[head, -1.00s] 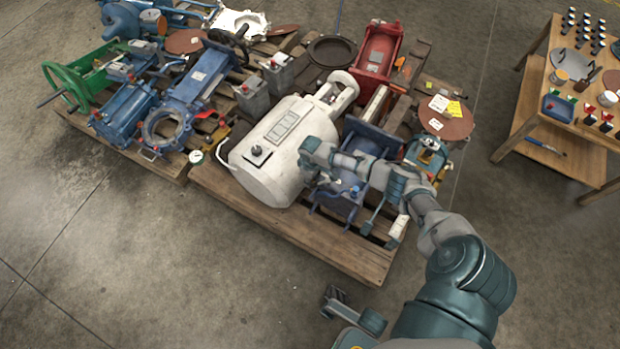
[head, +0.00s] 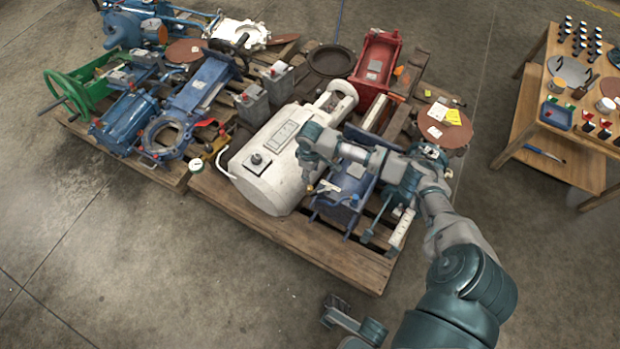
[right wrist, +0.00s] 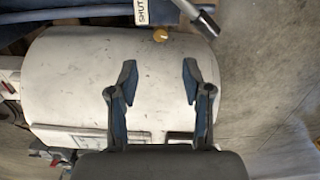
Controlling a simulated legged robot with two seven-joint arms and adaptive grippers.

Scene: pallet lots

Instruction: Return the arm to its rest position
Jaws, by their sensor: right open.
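My right arm reaches in from the lower right of the head view. Its gripper (head: 309,176) points down beside the right side of a big white tank (head: 270,165) lying on the pallet (head: 300,238). In the right wrist view the two fingers of this gripper (right wrist: 158,68) are spread apart with nothing between them. The white tank (right wrist: 75,85) fills the space behind the fingers. I cannot tell the exact gap between fingertips and tank.
Blue framed equipment (head: 345,192) and a red casting (head: 375,62) sit around the arm on the pallet. A second pallet of blue and green parts is at left. A wooden table (head: 520,125) with small items stands at right.

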